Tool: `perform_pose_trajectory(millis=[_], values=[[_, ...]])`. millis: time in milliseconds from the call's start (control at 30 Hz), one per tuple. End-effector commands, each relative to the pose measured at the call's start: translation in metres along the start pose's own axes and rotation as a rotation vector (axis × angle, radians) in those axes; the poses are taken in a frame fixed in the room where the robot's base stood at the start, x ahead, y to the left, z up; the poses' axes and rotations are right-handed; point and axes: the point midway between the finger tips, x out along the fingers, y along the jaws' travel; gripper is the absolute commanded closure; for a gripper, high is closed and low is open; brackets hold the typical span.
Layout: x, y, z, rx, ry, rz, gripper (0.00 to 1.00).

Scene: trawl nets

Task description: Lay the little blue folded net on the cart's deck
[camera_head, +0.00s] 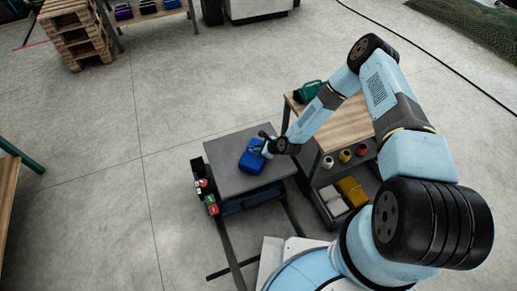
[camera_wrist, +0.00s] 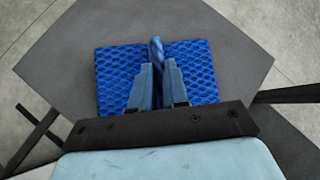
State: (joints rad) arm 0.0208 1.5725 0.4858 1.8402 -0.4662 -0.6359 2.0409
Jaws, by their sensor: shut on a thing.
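The little blue folded net (camera_head: 251,158) is at the grey deck of the cart (camera_head: 225,178), near the middle of its top. In the wrist view the net (camera_wrist: 118,66) shows as a flat blue mesh block with a raised blue strip between my fingers. My gripper (camera_wrist: 158,75) is shut on that strip; it also shows in the head view (camera_head: 264,147). The grey deck (camera_wrist: 225,45) spreads beneath the net on all sides. I cannot tell whether the net's underside touches the deck.
A wooden-topped workbench (camera_head: 345,122) stands right of the cart, with a green item (camera_head: 307,91) on top and spools and bins below. Small coloured items (camera_head: 207,196) hang at the cart's left side. Pallets (camera_head: 75,35) stand far left. The floor left of the cart is clear.

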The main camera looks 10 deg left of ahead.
Motion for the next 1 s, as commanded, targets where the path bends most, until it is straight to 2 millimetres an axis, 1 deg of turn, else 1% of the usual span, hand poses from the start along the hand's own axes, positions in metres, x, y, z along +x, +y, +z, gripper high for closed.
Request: perform_pose_trajectory(millis=[67,100,367,600,733,867,1000], values=[[0.0,0.0,0.0,0.0,0.0,0.001,1.0],[0.0,0.0,-0.001,0.0,0.001,0.001,0.85],[-0.001,0.0,-0.001,0.001,0.001,0.0,0.6],[-0.002,-0.001,-0.001,0.001,0.001,-0.001,0.6],[-0.009,-0.002,-0.001,0.003,0.001,-0.002,0.6],[-0.027,-0.002,-0.001,0.004,0.001,-0.002,0.6],[-0.054,-0.002,-0.001,0.004,0.002,-0.002,0.6]])
